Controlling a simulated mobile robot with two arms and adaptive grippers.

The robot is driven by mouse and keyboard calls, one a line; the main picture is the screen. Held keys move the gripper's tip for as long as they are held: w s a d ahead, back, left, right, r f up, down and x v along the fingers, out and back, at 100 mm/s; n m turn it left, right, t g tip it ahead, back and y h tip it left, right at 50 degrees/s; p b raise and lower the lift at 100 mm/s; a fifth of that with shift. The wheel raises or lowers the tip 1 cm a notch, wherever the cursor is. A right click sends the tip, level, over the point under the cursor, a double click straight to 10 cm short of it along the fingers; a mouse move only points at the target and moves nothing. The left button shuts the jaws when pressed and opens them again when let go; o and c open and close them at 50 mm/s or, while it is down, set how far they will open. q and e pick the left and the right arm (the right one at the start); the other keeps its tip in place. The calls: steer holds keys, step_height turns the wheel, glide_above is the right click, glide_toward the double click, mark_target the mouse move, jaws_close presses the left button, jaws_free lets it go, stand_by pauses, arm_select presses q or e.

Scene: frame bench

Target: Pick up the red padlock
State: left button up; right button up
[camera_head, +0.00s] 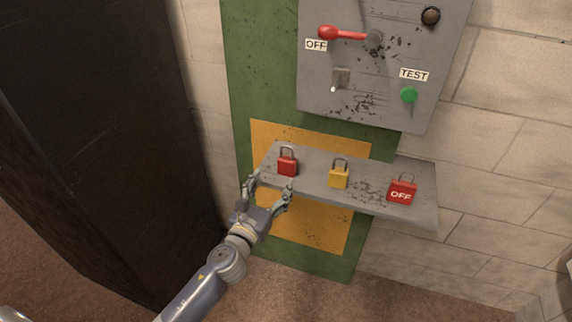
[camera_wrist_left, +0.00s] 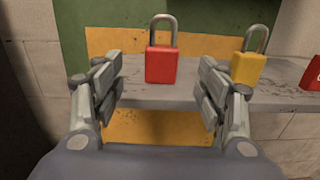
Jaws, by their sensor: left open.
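The red padlock (camera_head: 287,166) with a grey shackle stands upright at the left end of the grey shelf (camera_head: 330,197). My left gripper (camera_head: 270,185) is open at the shelf's front edge, just short of the padlock and apart from it. In the left wrist view the red padlock (camera_wrist_left: 161,64) shows centred between the two open fingers (camera_wrist_left: 160,88), beyond their tips. Nothing is between the fingers. My right gripper is in neither view.
A yellow padlock (camera_head: 338,178) stands to the right on the shelf, then a red "OFF" tag lock (camera_head: 401,190). Above is a grey panel (camera_head: 385,75) with a red lever (camera_head: 342,34) and a green button (camera_head: 409,95). A dark cabinet (camera_head: 100,130) stands at left.

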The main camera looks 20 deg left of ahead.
mark_target(285, 166)
arm_select(q)
steer(key=w, duration=0.5)
steer(key=shift+w+d+f, duration=0.1)
steer(key=shift+d, duration=0.1)
steer(key=shift+w+d+f, duration=0.15)
steer(key=shift+w+f, duration=0.05)
steer(key=shift+w, duration=1.15)
steer(key=shift+w+d+f, duration=0.1)
steer(key=shift+w+f, duration=0.1)
steer(key=shift+w, duration=1.1)
steer(key=shift+r, duration=0.1)
steer(key=c, duration=1.3)
